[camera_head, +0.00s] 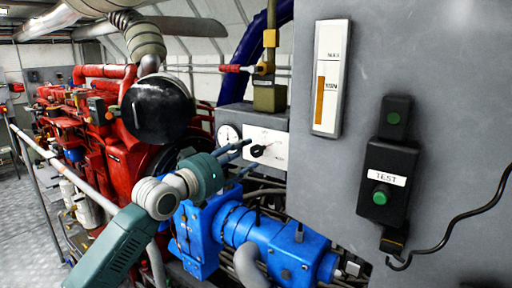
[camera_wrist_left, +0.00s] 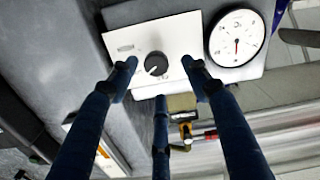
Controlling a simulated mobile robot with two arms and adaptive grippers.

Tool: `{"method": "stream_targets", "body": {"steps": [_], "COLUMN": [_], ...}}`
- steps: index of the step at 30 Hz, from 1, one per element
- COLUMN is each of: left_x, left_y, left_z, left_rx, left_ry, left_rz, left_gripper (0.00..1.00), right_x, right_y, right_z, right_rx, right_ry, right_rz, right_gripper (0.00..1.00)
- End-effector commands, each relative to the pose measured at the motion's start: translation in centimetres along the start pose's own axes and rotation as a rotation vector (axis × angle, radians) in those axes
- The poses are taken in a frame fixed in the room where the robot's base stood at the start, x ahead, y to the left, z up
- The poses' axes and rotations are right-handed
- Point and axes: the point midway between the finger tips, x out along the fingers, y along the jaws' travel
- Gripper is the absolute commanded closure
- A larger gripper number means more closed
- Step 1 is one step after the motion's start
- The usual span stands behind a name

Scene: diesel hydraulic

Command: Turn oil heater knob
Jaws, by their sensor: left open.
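The oil heater knob (camera_head: 258,151) is a small black knob on a white panel (camera_head: 278,137). In the left wrist view the knob (camera_wrist_left: 156,64) sits near the middle of its white panel (camera_wrist_left: 180,38), showing between my fingertips. My left gripper (camera_head: 246,156) is open, with its dark blue fingers pointing at the panel. The fingers are spread around the knob's position in the wrist view, one on each side and one below. I cannot tell whether any finger touches the panel; none is closed on the knob. My right gripper is not in view.
A round white gauge (camera_head: 228,137) is beside the panel. Blue pump machinery (camera_head: 250,228) lies below my left wrist. A grey cabinet wall (camera_head: 430,60) with a level indicator (camera_head: 330,78) and a TEST button box (camera_head: 387,180) stands at right. A red engine (camera_head: 110,130) is at left.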

Motion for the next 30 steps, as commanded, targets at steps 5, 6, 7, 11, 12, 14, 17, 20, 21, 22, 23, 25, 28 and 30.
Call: {"method": "stream_targets", "body": {"steps": [5,6,7,11,12,14,17,20,21,22,23,25,28,30], "left_x": [3.2,3.8,4.2,5.4,5.6,5.9,6.1,6.1,6.1,6.1,6.1,6.1,6.1,6.1], "left_y": [0.2,0.2,0.1,0.1,0.1,0.1,0.1,0.0,0.0,0.0,0.0,0.0,0.0,0.0], "left_z": [-0.3,-0.2,-0.1,-0.1,-0.1,0.0,0.1,0.1,0.1,0.1,0.1,0.1,0.1,0.1], "left_rx": [-0.001,-0.001,-0.002,-0.001,0.000,0.001,0.001,0.001,0.001,0.001,0.001,0.001,0.001,0.001], "left_ry": [-0.001,-0.001,-0.002,-0.001,0.000,-0.001,-0.001,-0.001,-0.001,-0.001,-0.001,-0.001,0.000,0.000], "left_rz": [0.001,0.000,0.000,0.000,0.001,0.000,0.000,0.000,0.000,0.000,0.000,0.000,0.000,0.000], "left_gripper": [0.52,0.52,0.52,0.52,0.52,0.52,0.52,0.52,0.52,0.52,0.52,0.60,0.80,0.94], "right_x": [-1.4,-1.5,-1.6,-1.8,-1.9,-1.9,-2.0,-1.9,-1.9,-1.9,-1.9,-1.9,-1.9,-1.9], "right_y": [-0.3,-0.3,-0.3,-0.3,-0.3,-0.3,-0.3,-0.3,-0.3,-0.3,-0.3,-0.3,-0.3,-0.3], "right_z": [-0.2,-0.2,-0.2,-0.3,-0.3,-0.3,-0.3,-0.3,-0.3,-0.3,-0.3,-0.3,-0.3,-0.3], "right_rx": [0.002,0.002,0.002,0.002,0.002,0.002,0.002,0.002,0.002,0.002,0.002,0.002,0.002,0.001], "right_ry": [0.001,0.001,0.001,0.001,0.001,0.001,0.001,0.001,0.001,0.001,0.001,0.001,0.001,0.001], "right_rz": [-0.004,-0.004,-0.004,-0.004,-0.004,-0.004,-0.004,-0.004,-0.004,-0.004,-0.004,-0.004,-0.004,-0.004], "right_gripper": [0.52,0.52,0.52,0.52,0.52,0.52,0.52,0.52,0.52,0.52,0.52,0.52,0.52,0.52]}}
